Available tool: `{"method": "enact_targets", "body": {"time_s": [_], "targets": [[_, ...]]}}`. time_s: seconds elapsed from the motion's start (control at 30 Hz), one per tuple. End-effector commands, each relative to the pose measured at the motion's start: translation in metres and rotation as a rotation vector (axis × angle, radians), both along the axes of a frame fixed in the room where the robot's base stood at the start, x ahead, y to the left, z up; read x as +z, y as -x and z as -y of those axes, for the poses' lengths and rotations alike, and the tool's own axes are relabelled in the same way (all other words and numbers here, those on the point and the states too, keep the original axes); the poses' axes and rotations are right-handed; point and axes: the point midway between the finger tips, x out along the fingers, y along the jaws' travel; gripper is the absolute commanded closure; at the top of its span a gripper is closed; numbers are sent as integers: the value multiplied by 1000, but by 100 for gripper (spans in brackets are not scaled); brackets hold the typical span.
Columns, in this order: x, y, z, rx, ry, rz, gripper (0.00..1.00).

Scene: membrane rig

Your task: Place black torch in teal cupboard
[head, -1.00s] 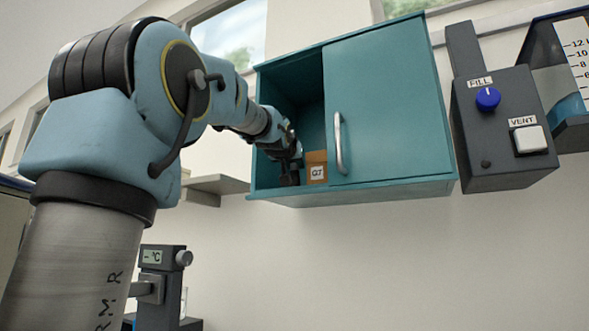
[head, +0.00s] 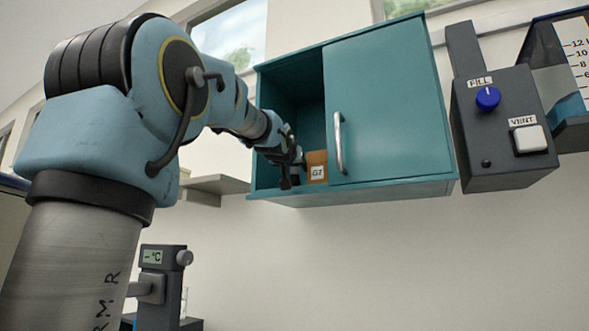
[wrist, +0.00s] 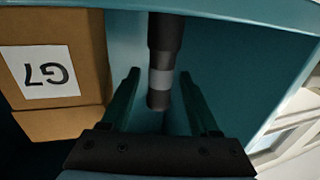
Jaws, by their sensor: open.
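The black torch (wrist: 160,90), with a grey band, shows in the wrist view between the two dark teal fingers of my gripper (wrist: 159,75). Gaps show on both sides of it, so the fingers are open around it and apart from it. In the head view my gripper (head: 291,170) is at the open left part of the teal cupboard (head: 390,100); the torch is hard to make out there. The sliding door covers the right part.
A brown box (head: 317,166) marked G7 stands in the cupboard just right of my gripper; it also shows in the wrist view (wrist: 85,65). A grey control box (head: 505,130) hangs right of the cupboard. A small shelf (head: 215,185) is at its left.

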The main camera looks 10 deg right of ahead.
Motion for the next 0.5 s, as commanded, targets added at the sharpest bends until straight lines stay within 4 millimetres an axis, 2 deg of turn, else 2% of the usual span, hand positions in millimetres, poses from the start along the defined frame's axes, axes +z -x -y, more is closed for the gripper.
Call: {"method": "enact_targets", "body": {"time_s": [0.07, 0.17, 0.5], "targets": [[3, 1, 0, 0, 0, 1, 38], [0, 13, -5, 1, 1, 2, 38], [-1, 78, -31, -1, 1, 4, 38]]}}
